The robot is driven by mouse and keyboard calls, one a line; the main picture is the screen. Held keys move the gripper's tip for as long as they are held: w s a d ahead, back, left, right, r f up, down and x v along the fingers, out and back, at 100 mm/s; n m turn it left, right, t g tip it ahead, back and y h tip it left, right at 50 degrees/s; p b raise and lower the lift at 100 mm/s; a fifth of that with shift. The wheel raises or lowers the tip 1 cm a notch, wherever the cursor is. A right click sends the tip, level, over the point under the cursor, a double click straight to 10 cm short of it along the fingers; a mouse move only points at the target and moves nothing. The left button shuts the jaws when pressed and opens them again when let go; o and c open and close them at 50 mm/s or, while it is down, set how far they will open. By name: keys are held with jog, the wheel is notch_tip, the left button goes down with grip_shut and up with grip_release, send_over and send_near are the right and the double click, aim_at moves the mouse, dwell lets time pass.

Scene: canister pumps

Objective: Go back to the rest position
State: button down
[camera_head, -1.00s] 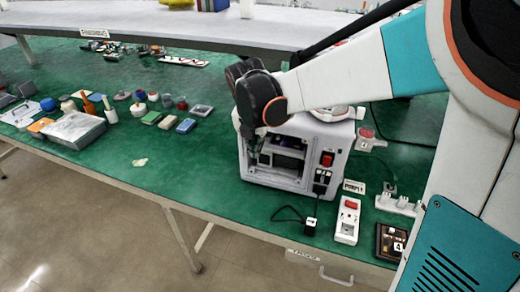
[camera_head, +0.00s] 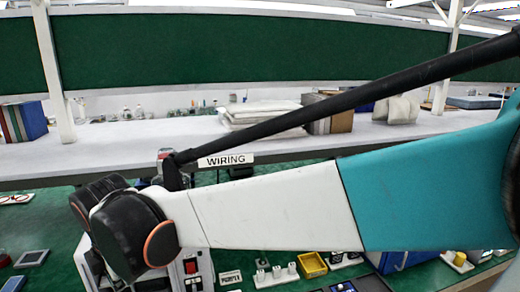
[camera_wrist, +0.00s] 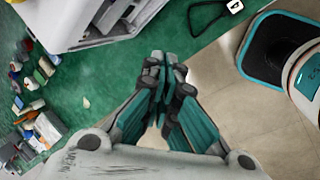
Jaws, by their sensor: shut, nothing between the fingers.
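My gripper (camera_wrist: 165,68) shows in the wrist view with its fingertips together and nothing between them. It hangs over the front edge of the green bench (camera_wrist: 80,80), with tan floor below. The white pump box (camera_wrist: 75,20) stands on the bench at the upper left of the wrist view, apart from the fingers. In the head view my arm crosses the picture and hides most of the box; part of its front with a red switch (camera_head: 191,267) shows below the arm. My gripper is not visible in the head view.
A shelf (camera_head: 100,145) with a WIRING label (camera_head: 226,160) runs behind the arm. Small items lie on the bench at the left of the wrist view. A yellow bin (camera_head: 312,264) and a socket strip (camera_head: 276,275) are on the bench.

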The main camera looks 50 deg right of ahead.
jog(key=s+d+f+m+t, duration=0.1)
jog(key=s+d+m+t, duration=0.1)
jog(key=s+m, duration=1)
jog(key=shift+m+t+y, duration=0.4)
jog(key=shift+m+t, duration=0.1)
jog(key=shift+m, duration=2.4)
